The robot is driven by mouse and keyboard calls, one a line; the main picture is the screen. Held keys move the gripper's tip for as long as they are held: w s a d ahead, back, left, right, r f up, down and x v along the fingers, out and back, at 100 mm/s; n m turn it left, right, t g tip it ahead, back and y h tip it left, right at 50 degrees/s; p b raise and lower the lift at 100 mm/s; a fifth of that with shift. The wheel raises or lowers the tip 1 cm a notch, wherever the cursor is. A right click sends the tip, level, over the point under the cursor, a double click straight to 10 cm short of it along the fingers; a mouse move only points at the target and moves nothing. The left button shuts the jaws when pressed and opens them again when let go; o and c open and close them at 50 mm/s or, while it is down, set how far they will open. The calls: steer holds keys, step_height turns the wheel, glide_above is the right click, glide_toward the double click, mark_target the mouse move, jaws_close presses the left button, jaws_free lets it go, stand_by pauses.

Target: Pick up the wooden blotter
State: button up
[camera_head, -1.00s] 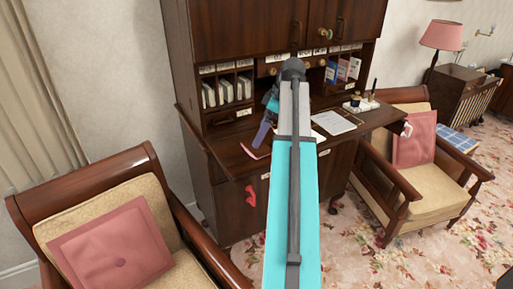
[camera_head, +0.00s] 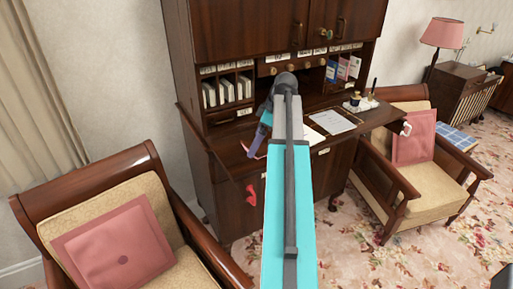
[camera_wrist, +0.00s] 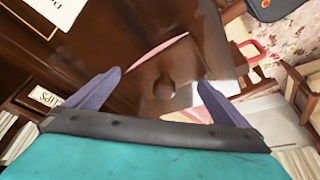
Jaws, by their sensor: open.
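In the wrist view, a dark wooden knob (camera_wrist: 163,87) stands between my fingers. It seems to belong to the wooden blotter, whose curved pink edge (camera_wrist: 160,46) shows just beyond; its dark body blends with the desk top. In the head view, only a bit of pink edge (camera_head: 260,152) shows near the desk's front, beside my fingers; the rest is hidden. My gripper (camera_wrist: 160,78) is open, with one purple finger on each side of the knob. It holds nothing, and I cannot tell how far above the blotter it is. It also shows in the head view (camera_head: 252,154).
The dark desk (camera_head: 230,160) has pigeonholes behind my gripper. White papers (camera_head: 333,122) and an inkstand (camera_head: 362,103) lie to the right. A red item (camera_head: 251,194) hangs on the desk front. Armchairs stand at left (camera_head: 118,240) and right (camera_head: 425,175).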

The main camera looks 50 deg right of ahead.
steer(key=c, duration=1.7)
steer(key=shift+o, duration=0.2)
steer(key=shift+r, duration=0.1)
steer(key=shift+c, duration=1.3)
steer(key=shift+d+r+b, duration=0.1)
steer(key=shift+r+b, duration=0.7)
steer(key=shift+r, duration=0.6)
steer(key=s+d+b, duration=0.1)
steer(key=s, duration=0.4)
steer(key=s+d+r+b, duration=0.1)
steer(key=s, duration=0.4)
steer(key=s+d+r+b, duration=0.1)
steer(key=s+b, duration=0.1)
steer(key=s, duration=0.3)
steer(key=shift+s+d, duration=0.3)
steer(key=shift+d, duration=0.1)
steer(key=shift+w, duration=0.1)
